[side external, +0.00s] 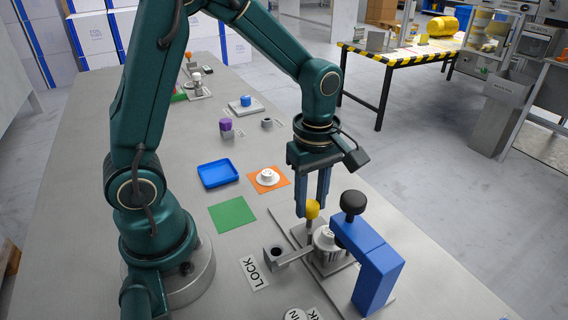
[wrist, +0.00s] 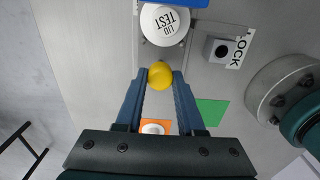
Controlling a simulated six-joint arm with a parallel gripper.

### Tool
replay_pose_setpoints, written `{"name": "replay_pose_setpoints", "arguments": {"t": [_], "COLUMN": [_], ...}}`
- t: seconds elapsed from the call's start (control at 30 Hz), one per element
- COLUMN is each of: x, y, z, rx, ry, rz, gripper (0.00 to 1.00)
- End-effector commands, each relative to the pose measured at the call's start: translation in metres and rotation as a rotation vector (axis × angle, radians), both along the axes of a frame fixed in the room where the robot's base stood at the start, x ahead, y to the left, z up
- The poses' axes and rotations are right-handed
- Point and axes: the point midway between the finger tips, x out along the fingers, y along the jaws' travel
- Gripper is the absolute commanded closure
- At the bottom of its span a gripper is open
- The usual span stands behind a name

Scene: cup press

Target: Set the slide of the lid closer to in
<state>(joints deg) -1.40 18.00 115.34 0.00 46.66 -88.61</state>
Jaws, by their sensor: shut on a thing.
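The lid closer has a blue press frame (side external: 372,262) with a black knob (side external: 352,201) on top. A yellow ball knob (side external: 312,208) stands upright on a short post beside a white round piece under the blue frame. In the wrist view this piece (wrist: 165,22) reads "LID TEST", and the yellow knob (wrist: 160,75) sits just below it. My gripper (side external: 313,207) points down, shut on the yellow knob, with one finger on each side. The slide itself is mostly hidden below the knob. An IN label (side external: 295,316) shows partly at the bottom edge.
A grey block with a dark hole (side external: 275,253) and a LOCK label (side external: 254,271) lie left of the closer.

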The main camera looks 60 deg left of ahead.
Motion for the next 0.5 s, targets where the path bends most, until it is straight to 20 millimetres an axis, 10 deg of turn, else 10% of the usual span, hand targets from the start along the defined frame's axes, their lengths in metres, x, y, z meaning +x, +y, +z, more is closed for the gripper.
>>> {"name": "replay_pose_setpoints", "arguments": {"t": [0.5], "x": [0.0], "y": [-0.038], "z": [0.001], "rx": [-0.001], "ry": [0.0], "rz": [-0.003], "gripper": [1.0]}}
